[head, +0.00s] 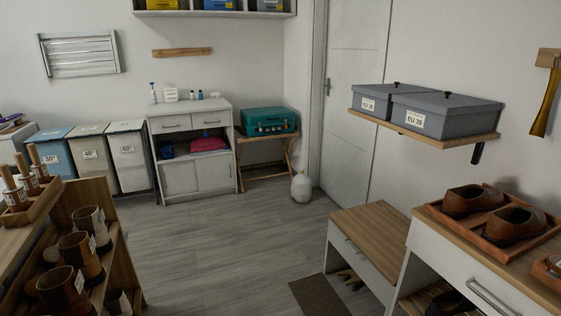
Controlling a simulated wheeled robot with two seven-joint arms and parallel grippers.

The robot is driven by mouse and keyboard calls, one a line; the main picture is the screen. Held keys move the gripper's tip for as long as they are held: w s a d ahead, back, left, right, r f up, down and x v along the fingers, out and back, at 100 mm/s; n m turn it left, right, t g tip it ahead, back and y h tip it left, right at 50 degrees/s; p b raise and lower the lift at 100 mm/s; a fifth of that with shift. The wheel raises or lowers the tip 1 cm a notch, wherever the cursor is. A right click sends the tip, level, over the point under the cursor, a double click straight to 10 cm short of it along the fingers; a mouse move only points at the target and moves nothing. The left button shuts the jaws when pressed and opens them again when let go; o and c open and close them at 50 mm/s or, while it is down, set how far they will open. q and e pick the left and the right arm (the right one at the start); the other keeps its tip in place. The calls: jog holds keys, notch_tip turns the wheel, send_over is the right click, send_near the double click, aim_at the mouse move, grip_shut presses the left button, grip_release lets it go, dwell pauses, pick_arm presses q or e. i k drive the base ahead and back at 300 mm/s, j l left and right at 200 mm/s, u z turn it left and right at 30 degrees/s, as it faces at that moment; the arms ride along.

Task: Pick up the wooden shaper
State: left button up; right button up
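I cannot tell for certain which of these is the wooden shaper. Neither of my grippers shows in the head view.
A wooden rack (120,262) at the left holds brown boots. A wooden-topped bench (385,232) and white drawer unit (480,283) with brown shoes (466,201) stand right. Grey boxes (445,115) sit on a wall shelf. The middle floor (235,240) is clear.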

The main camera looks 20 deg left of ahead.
aim_at(40, 169)
jog(key=i+u, duration=0.15)
jog(key=u, duration=0.25)
jog(key=i+l+u, duration=0.1)
jog(key=u, duration=0.35)
jog(key=i+l+u, duration=0.2)
jog(key=u, duration=0.2)
jog(key=i+l+u, duration=0.1)
jog(key=u, duration=0.35)
jog(key=i+l+u, duration=0.1)
jog(key=l+u, duration=0.4)
jog(key=u, duration=0.35)
jog(key=l+u, duration=0.35)
jog(key=l, duration=0.45)
jog(key=l+u, duration=0.4)
jog(key=l, duration=0.4)
